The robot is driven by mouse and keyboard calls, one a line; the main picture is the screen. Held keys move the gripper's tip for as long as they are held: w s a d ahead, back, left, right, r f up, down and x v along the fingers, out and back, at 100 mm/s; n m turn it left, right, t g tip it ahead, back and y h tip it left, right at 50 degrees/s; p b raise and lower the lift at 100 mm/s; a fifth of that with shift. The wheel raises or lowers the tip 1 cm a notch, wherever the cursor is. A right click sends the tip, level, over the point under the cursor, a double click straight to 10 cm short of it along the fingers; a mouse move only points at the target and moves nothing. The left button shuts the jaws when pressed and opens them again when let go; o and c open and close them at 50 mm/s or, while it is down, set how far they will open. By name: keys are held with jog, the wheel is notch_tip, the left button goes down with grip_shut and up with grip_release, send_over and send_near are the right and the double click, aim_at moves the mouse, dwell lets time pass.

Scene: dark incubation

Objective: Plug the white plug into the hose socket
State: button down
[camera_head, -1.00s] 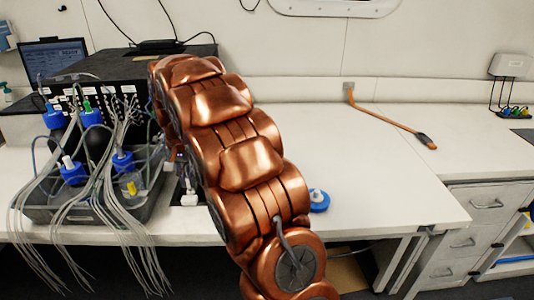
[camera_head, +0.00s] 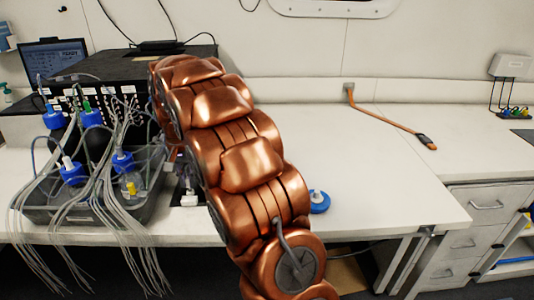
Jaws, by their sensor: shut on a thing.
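My copper-coloured arm fills the middle of the view and reaches away over the bench. My gripper is hidden behind the arm, so I cannot see its fingers or anything in them. I cannot make out the white plug or the hose socket for certain. A small pale fitting (camera_head: 188,184) shows just left of the arm, partly covered by it. Several blue-capped bottles (camera_head: 72,173) with thin tubes stand in a dark grey tray (camera_head: 50,214) on the left. A loose blue cap (camera_head: 319,202) with a whitish centre lies right of the arm.
A black box (camera_head: 130,72) and a laptop (camera_head: 55,58) stand behind the tray. Loose tubes (camera_head: 85,245) hang over the bench's front edge. An orange cable (camera_head: 383,117) with a dark end lies on the right. The white bench (camera_head: 365,185) between blue cap and cable is clear.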

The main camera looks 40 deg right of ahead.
jog(key=shift+f+b, duration=0.3)
jog(key=shift+f, duration=0.4)
dwell(0.7)
jog(key=c, duration=1.1)
grip_release()
notch_tip(320, 180, up, 11)
jog(key=shift+f, duration=0.1)
jog(key=shift+r, duration=0.6)
